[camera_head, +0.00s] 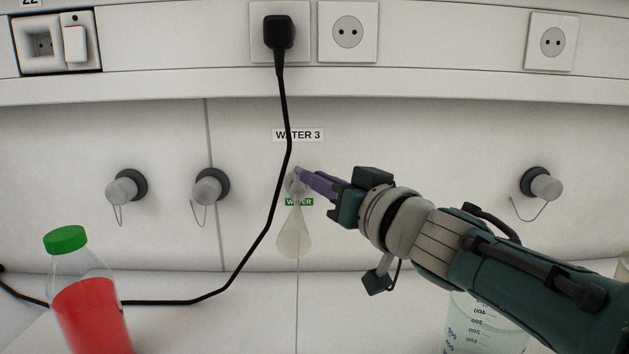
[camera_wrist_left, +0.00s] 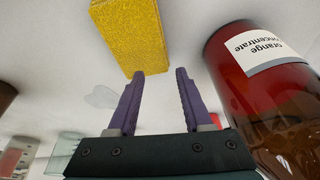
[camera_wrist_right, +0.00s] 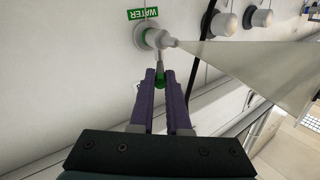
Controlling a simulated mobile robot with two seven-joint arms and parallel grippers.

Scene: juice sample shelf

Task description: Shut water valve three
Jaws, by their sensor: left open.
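Water valve three is the tap on the wall under the "WATER 3" label (camera_head: 298,135). It has a pale grey body, seen in the right wrist view (camera_wrist_right: 150,36), and a small green-tipped lever (camera_wrist_right: 160,82). A pale translucent cone (camera_head: 293,235), looking like running water, spreads from its spout. My right gripper (camera_head: 299,174) reaches the tap from the right; its fingers are close together, with the lever's green end between their tips (camera_wrist_right: 160,74). The fingers partly hide the tap in the head view. My left gripper (camera_wrist_left: 159,73) is open and empty, outside the head view.
A black cable (camera_head: 285,110) hangs from a plug, passing just left of the tap. Other valves (camera_head: 123,188) (camera_head: 210,187) (camera_head: 544,185) line the wall. A red juice bottle (camera_head: 92,310) and a beaker (camera_head: 480,325) stand below. A yellow sponge (camera_wrist_left: 128,35) and orange concentrate bottle (camera_wrist_left: 265,100) are near my left gripper.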

